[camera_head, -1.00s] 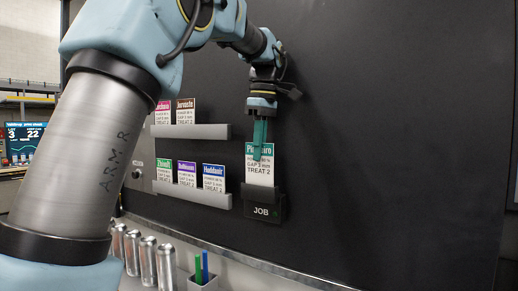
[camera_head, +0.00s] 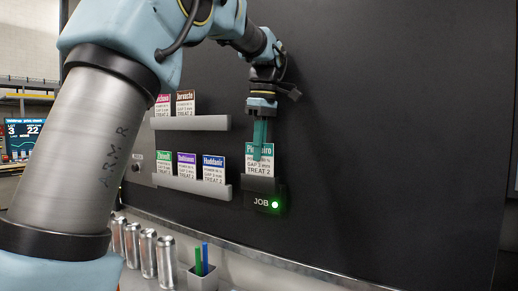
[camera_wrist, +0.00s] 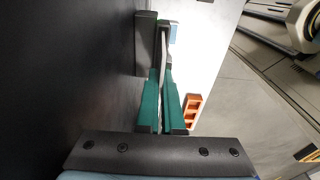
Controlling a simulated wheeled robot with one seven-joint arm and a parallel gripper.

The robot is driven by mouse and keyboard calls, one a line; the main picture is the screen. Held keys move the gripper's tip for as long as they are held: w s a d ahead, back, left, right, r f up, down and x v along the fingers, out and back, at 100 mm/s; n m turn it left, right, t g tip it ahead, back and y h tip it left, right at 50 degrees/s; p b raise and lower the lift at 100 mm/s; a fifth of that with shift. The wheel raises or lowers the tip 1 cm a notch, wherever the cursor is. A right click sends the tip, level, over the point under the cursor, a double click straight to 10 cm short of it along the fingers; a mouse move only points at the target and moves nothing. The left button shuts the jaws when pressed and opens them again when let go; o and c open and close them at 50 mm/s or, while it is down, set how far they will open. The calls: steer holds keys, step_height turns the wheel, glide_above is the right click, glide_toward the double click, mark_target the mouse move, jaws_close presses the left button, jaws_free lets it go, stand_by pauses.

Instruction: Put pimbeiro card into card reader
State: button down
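The Pimbeiro card (camera_head: 259,166), white with a teal top, stands upright in the dark card reader (camera_head: 262,194) marked JOB. The card's lower part is hidden inside the reader. A green light glows on the reader's front. My gripper (camera_head: 260,158), with teal fingers, points down over the card's upper part and covers part of its name. In the wrist view the two fingers (camera_wrist: 161,103) lie close together on either side of the card's thin edge, shut on it.
Two grey shelves on the black panel hold other cards: the upper shelf (camera_head: 190,123) and the lower shelf (camera_head: 192,185), both left of the reader. Several silver cans (camera_head: 148,255) and a pen cup (camera_head: 203,280) stand on the counter below. The panel right of the reader is bare.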

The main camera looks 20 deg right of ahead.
steer(key=c, duration=1)
jaws_free()
steer(key=shift+f, duration=0.1)
steer(key=r, duration=0.9)
steer(key=shift+s+d+r, duration=0.1)
steer(key=shift+s+d, duration=0.15)
steer(key=shift+s, duration=0.05)
steer(key=shift+s+r, duration=0.1)
steer(key=shift+r, duration=0.7)
